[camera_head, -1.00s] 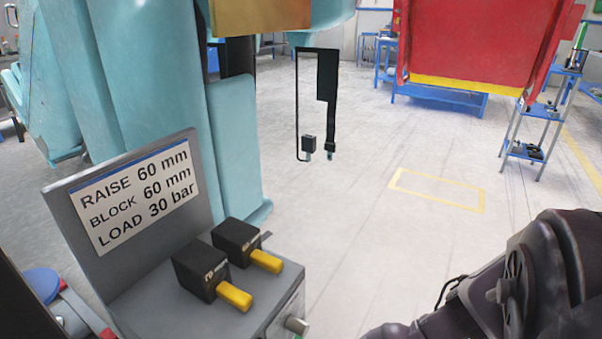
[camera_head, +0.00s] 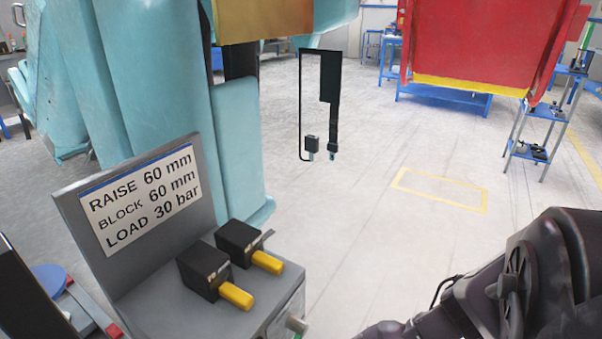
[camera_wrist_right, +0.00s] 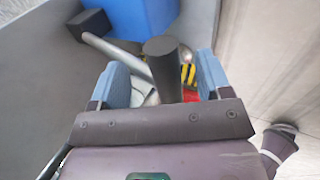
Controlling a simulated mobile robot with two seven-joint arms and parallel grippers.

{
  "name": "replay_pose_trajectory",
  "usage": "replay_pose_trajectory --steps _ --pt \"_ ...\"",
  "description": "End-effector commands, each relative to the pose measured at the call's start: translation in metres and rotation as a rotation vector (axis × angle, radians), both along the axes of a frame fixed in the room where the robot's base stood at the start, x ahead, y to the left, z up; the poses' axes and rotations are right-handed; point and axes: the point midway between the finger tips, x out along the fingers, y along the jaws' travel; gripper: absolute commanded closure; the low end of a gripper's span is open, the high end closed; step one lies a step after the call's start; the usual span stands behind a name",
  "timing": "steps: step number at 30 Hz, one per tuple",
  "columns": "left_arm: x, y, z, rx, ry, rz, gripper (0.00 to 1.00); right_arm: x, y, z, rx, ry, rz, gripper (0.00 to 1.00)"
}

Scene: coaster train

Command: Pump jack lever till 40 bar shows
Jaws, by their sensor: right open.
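In the right wrist view my right gripper (camera_wrist_right: 163,82) is open, with blue-grey pads on either side. A dark round-ended bar (camera_wrist_right: 163,66), apparently the jack lever's grip, shows between the pads; I cannot tell if they touch it. A silver rod (camera_wrist_right: 112,48) slants beside it. A red part (camera_wrist_right: 190,95) and a yellow-and-black striped part (camera_wrist_right: 188,73) lie below. In the head view a sign (camera_head: 142,198) reads RAISE 60 mm, BLOCK 60 mm, LOAD 30 bar. No pressure reading is visible. My left gripper is out of view.
A grey console (camera_head: 150,290) carries two black blocks with yellow handles (camera_head: 236,296). Teal machinery (camera_head: 150,75) stands behind it. A blue block (camera_wrist_right: 140,15) is ahead of my right gripper. Open floor (camera_head: 350,230) lies right of the console.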

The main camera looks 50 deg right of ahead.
Motion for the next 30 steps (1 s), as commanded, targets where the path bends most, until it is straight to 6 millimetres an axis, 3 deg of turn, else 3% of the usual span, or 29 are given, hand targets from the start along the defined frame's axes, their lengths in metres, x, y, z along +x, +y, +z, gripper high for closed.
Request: replay_pose_trajectory --steps 7,21,30 --pt "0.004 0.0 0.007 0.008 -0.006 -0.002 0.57 -0.001 0.0 0.013 0.001 -0.008 0.0 0.29" --pt "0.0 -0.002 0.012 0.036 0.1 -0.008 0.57 -0.038 -0.004 0.084 0.001 -0.012 0.0 0.29" --pt "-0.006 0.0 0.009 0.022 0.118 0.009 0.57 -0.052 -0.004 0.095 0.001 -0.001 -0.001 0.29"
